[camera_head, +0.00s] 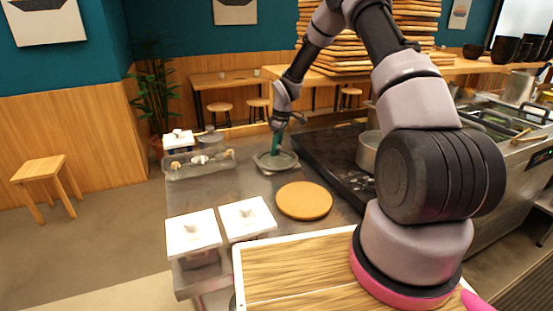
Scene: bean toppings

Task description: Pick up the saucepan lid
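A round, grey, shallow piece that looks like the saucepan lid (287,163) lies on the metal counter, left of the dark stove top. My gripper (278,150) reaches down over it from above, and a dark green upright part stands between my wrist and the lid's middle. I cannot tell whether this green part is my fingers or a handle. The lid's knob and any contact are too small to make out. A metal saucepan (368,152) stands on the stove top, partly hidden behind my arm.
A round wooden board (304,201) lies in front of the lid. Two white-lidded containers (193,232) (247,218) stand at the counter's front left. A tray of small items (199,170) is left of the lid. Stacked wooden boards (415,25) rise behind my arm.

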